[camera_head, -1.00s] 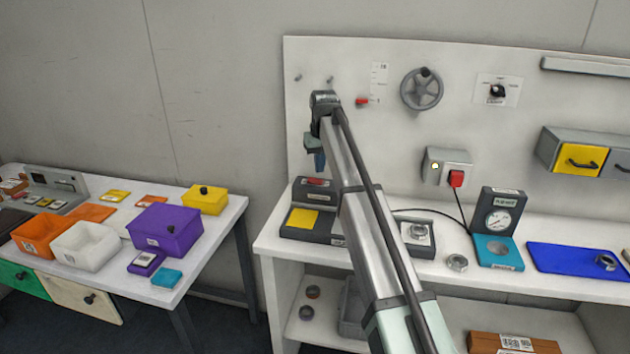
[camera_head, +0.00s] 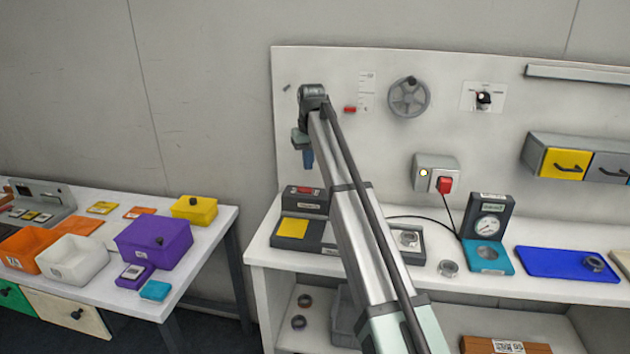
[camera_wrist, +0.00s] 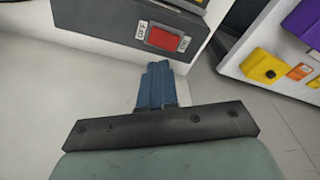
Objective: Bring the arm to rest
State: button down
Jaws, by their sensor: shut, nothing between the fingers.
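My gripper (camera_head: 308,158) hangs at the end of my outstretched arm, pointing down, above the left end of the white workbench (camera_head: 262,248). Its blue fingers also show in the wrist view (camera_wrist: 158,84), pressed together with nothing between them. In the head view the fingers are small, above a dark box with a red switch (camera_head: 306,190). In the wrist view that red rocker switch (camera_wrist: 165,39) lies just beyond the fingertips, apart from them as far as I can tell. My arm hides part of the bench behind it.
A dark device with a yellow pad (camera_head: 300,228) sits below my gripper. A gauge (camera_head: 489,226), a blue tray (camera_head: 560,262) and a metal nut (camera_head: 448,267) stand to the right. A side table at left holds a purple box (camera_head: 165,250) and other bins.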

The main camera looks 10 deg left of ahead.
jog(key=s+a+f+n+g+y, duration=0.1)
jog(key=s+a+n+g+y, duration=0.25)
jog(key=s+a, duration=0.6)
jog(key=s+a+f+n+g+y, duration=0.1)
jog(key=s+a+n+g+y, duration=0.25)
jog(key=s+a, duration=0.65)
jog(key=s+d+f+m+h, duration=0.25)
jog(key=s+d+f, duration=0.35)
jog(key=d+f, duration=0.9)
jog(key=s+d+f+m+t+h, duration=0.1)
jog(key=s+d+f+m+h, duration=0.35)
jog(key=d+f, duration=1)
jog(key=s+d+f+m, duration=0.1)
jog(key=s+d+f, duration=0.6)
jog(key=d+f, duration=0.8)
jog(key=s+d+f+m, duration=0.1)
jog(key=s+d+f, duration=0.3)
jog(key=s+f, duration=0.3)
jog(key=s+d+f+m+g, duration=0.1)
jog(key=s+d+f+m, duration=0.1)
jog(key=s+d+f, duration=0.2)
jog(key=s+d+f+m+g+h, duration=0.1)
jog(key=s+d+f, duration=0.3)
jog(key=s+f, duration=0.6)
jog(key=s+m, duration=0.1)
jog(key=s, duration=0.2)
jog(key=shift+s+f, duration=0.25)
